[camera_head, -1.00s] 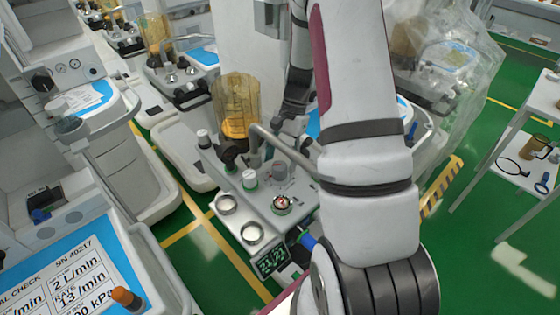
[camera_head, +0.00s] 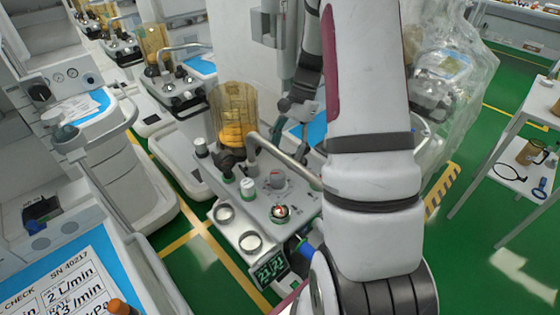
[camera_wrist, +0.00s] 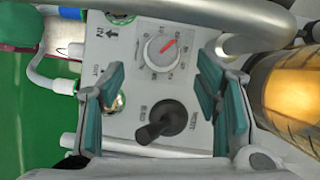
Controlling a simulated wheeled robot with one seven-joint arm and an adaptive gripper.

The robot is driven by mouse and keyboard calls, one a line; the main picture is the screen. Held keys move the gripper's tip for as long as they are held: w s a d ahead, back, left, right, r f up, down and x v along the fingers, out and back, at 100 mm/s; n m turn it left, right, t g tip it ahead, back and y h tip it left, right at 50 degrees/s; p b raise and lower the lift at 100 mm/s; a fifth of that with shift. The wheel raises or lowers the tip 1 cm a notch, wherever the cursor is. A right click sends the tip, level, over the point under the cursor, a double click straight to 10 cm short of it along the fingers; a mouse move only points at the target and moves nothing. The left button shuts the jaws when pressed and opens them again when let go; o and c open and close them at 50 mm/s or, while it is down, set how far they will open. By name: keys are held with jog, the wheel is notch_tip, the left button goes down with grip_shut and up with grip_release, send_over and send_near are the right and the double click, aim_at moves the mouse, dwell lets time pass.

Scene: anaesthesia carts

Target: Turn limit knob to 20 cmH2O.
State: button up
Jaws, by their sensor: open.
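A pale round knob with a red pointer and a printed scale (camera_wrist: 162,52) is on the machine's grey panel in the wrist view. Its pointer slants to the upper right of the picture; the scale figures are too small to read. My gripper (camera_wrist: 160,92) is open and empty above the panel. The scale knob lies beyond the fingertips, toward the top of the picture. In the head view, my gripper (camera_head: 302,132) is small and partly hidden by my arm.
A black lever knob (camera_wrist: 162,122) is between the fingers in the wrist view. A metal pipe (camera_wrist: 245,12) and an amber canister (camera_wrist: 292,95) are close on the right.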

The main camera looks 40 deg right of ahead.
aim_at(279, 173)
jog(key=s+d+r+m+t+y+b, duration=0.1)
jog(key=s+d+m+t+y+b, duration=0.15)
jog(key=s+d+m+t, duration=0.4)
jog(key=shift+m+g, duration=0.55)
jog(key=shift+m, duration=0.3)
jog(key=x, duration=0.5)
jog(key=r+x, duration=0.1)
jog(key=x, duration=0.4)
jog(key=w+a+x, duration=0.1)
jog(key=x, duration=0.4)
jog(key=shift+r, duration=0.2)
jog(key=shift+c, duration=0.6)
jog(key=c, duration=1.1)
jog(key=shift+o, duration=0.2)
jog(key=shift+y, duration=0.25)
